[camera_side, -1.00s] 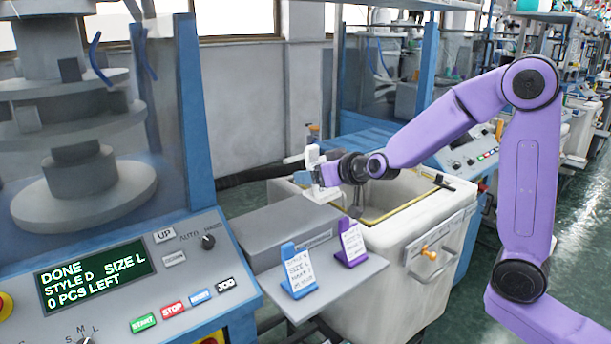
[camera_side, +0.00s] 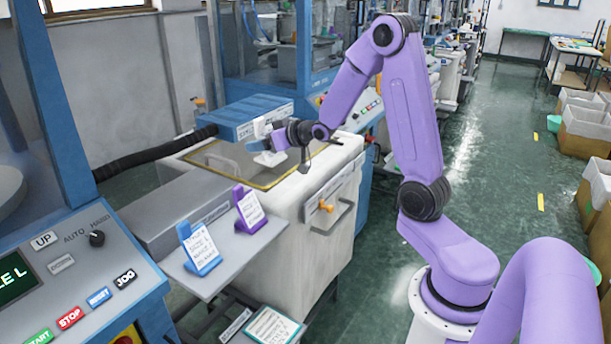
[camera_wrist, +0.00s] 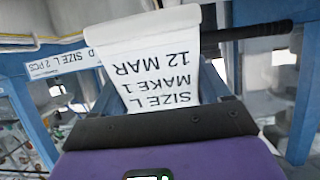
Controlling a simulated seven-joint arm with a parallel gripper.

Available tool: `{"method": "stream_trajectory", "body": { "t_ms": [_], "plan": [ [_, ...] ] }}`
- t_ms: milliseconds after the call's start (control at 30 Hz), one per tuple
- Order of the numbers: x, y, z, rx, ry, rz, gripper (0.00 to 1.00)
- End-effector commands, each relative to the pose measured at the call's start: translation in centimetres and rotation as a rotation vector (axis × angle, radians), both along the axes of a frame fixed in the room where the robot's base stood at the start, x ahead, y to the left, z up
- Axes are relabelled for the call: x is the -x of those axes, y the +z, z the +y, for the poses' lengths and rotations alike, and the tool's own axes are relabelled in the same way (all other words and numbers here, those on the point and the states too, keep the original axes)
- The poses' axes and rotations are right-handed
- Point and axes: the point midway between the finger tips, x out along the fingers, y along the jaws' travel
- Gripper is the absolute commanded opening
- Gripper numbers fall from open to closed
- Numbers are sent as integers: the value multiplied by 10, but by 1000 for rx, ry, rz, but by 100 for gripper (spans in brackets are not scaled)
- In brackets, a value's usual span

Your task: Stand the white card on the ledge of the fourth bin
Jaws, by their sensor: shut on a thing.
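My gripper (camera_side: 275,143) is over the far right part of a large off-white bin (camera_side: 318,195) with a yellow-edged opening. In the wrist view my gripper (camera_wrist: 162,95) is shut on the white card (camera_wrist: 155,50), which stands between the fingers. Its print, upside down there, reads "SIZE L, MAKE 1, 12 MAR".
A grey shelf (camera_side: 222,258) at the near bin bears a blue stand (camera_side: 194,240) and a purple stand (camera_side: 243,193), each with a card. A teal-edged card (camera_side: 272,326) lies lower down. A blue box (camera_side: 245,117) is behind my gripper. Green floor (camera_side: 480,180) is open at right.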

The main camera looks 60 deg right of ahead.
Motion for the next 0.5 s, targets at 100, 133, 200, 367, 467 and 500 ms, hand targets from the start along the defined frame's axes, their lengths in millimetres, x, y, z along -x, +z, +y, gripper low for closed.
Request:
{"method": "stream_trajectory", "body": {
  "t_ms": [100, 133, 200, 367, 467, 500],
  "plan": [
    [14, -14, -26, -1, 6, 3, 46],
    [16, -17, -30, -1, 10, 3, 46],
    [21, -21, -36, -1, 17, 2, 46],
    [25, -36, -40, -3, 25, 4, 46],
    [25, -50, -40, -3, 25, 5, 46],
    [25, -55, -40, -1, 25, 4, 46]
  ]
}}
